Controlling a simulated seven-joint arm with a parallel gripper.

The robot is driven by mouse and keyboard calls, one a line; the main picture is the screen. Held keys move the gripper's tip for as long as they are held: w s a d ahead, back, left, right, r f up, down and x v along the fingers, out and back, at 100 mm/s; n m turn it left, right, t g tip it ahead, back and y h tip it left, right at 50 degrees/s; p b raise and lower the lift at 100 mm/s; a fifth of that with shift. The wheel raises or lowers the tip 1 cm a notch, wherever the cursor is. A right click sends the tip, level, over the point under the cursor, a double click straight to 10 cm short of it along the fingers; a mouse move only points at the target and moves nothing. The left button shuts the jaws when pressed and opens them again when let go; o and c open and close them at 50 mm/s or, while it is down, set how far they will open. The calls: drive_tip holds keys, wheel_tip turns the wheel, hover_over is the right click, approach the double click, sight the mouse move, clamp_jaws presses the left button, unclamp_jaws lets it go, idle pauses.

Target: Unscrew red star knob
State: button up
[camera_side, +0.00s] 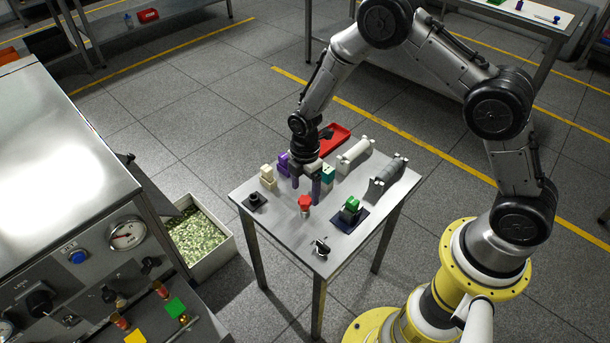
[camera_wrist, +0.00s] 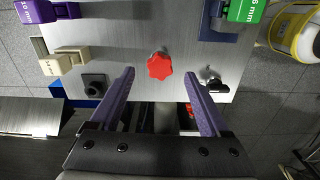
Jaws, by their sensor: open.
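The red star knob (camera_side: 305,202) stands upright on the small metal table, near its front middle. In the wrist view the knob (camera_wrist: 159,65) shows from above, centred ahead of the fingertips. My gripper (camera_side: 306,184) is above the table with its fingers pointing down, just behind the knob in the side view. Its two purple fingers (camera_wrist: 158,75) are wide apart and empty in the wrist view. The knob lies between their lines, and no contact with it shows. The knob's lower part is hidden from above.
On the table (camera_side: 333,253) stand a black knob (camera_side: 255,199), a small black-and-silver fitting (camera_side: 321,246), a green block on a dark pad (camera_side: 350,206), beige blocks (camera_side: 267,176), grey cylindrical parts (camera_side: 388,178) and a red tray (camera_side: 335,141). A bin (camera_side: 227,247) stands on the floor at left.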

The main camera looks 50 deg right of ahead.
sight(305, 199)
drive_tip(key=shift+f, duration=3)
clamp_jaws()
